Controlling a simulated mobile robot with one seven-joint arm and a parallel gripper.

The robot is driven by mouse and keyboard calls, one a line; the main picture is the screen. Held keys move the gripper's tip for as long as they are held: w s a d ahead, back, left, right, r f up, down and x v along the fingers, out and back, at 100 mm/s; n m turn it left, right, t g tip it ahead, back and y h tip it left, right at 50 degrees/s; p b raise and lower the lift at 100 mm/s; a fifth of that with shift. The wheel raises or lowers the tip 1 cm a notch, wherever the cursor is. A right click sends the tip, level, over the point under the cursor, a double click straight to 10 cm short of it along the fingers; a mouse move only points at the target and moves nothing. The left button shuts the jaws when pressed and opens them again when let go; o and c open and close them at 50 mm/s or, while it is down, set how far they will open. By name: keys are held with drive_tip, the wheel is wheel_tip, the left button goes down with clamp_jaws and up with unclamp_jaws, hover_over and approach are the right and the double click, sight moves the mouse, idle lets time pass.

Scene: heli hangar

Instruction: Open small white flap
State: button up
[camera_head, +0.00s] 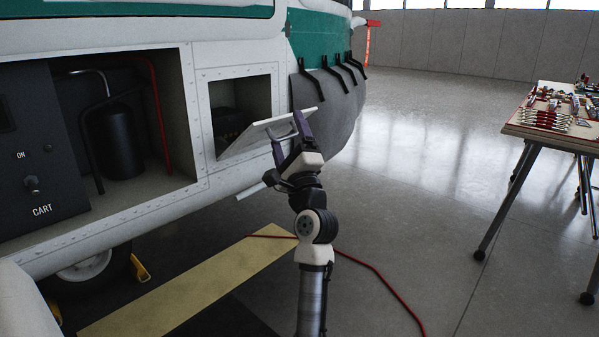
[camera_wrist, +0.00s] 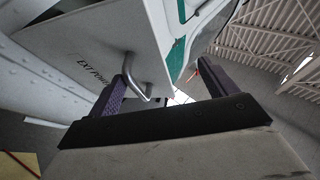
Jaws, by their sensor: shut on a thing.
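The small white flap (camera_head: 262,134) is tilted outward from the lower part of a square opening in the helicopter's side. It stands partly open, and dark equipment shows in the opening behind it. In the wrist view the flap (camera_wrist: 95,50) carries lettering, partly covered, that seems to begin "EXT". Its bent metal handle (camera_wrist: 138,88) lies between my purple fingers, close to the left one. The exact contact is hard to see.
A larger open bay (camera_head: 125,130) with a black cylinder and a "CART" panel lies left of the flap. A tool table (camera_head: 556,133) stands at the right. A red cable (camera_head: 385,287) and a yellowish board (camera_head: 190,283) lie on the floor.

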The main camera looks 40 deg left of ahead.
drive_tip(key=shift+o, duration=0.3)
drive_tip(key=shift+s+d+r+t, duration=0.1)
drive_tip(key=shift+s+d+t, duration=0.05)
drive_tip(key=shift+d, duration=0.35)
drive_tip(key=shift+s+d+r+t, duration=0.1)
drive_tip(key=shift+d+t, duration=0.05)
drive_tip(key=shift+d, duration=0.35)
drive_tip(key=shift+s+d+f, duration=0.1)
drive_tip(key=shift+d+f, duration=0.1)
drive_tip(key=shift+d, duration=0.1)
drive_tip(key=c, duration=0.5)
drive_tip(key=shift+s+d, duration=0.2)
drive_tip(key=shift+d, duration=0.15)
drive_tip(key=c, duration=0.3)
drive_tip(key=v, duration=0.2)
drive_tip(key=b+v, duration=0.1)
drive_tip(key=v, duration=0.1)
drive_tip(key=a+f+v, duration=0.1)
drive_tip(key=v, duration=0.1)
drive_tip(key=shift+b, duration=0.3)
drive_tip(key=shift+r, duration=0.1)
